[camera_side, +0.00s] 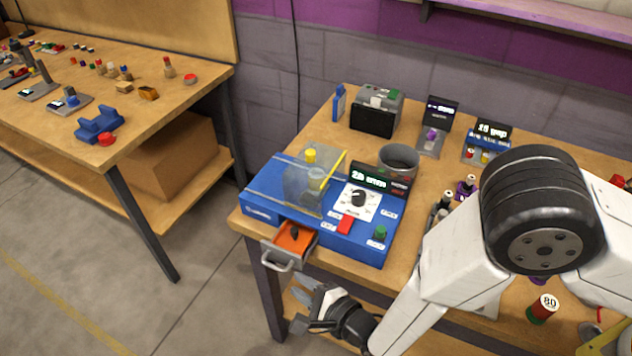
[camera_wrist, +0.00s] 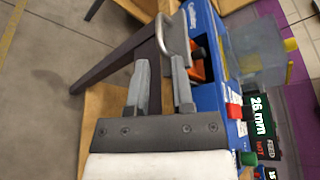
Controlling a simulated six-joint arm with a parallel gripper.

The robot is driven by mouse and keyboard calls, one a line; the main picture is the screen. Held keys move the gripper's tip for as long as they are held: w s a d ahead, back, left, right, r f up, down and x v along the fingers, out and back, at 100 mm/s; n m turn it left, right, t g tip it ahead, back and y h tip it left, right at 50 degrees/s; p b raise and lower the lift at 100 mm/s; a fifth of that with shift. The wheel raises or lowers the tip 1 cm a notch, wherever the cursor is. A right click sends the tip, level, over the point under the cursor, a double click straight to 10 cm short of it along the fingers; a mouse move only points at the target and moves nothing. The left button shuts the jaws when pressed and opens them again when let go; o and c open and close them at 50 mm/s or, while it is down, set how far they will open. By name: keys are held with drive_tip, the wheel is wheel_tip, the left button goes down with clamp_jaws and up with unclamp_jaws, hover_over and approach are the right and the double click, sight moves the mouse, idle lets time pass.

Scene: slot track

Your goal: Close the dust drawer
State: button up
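The dust drawer (camera_side: 292,238) sticks out of the front of the blue machine (camera_side: 262,212). It has an orange inside, a grey handle and a small dark thing in it. In the wrist view the drawer's orange inside (camera_wrist: 198,72) shows partly, with its looped grey handle (camera_wrist: 163,36) nearer. My gripper (camera_side: 304,303) is below and slightly right of the handle in the side view, in front of the machine. In the wrist view my gripper (camera_wrist: 160,78) has its two fingers apart with nothing between them. The handle lies beyond the fingertips, and contact with it is not clear.
The machine has a clear guard (camera_side: 304,188), a dial, a red switch (camera_side: 347,222) and a green knob (camera_side: 380,233). A dark cup (camera_side: 398,163) stands behind it. The wooden bench edge and a table leg (camera_side: 268,295) are close to my gripper. Floor is free at left.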

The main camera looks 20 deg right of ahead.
sight(276, 266)
drive_tip(key=shift+w, duration=0.1)
drive_tip(key=shift+x, duration=3.8)
clamp_jaws()
drive_tip(key=shift+f, duration=0.1)
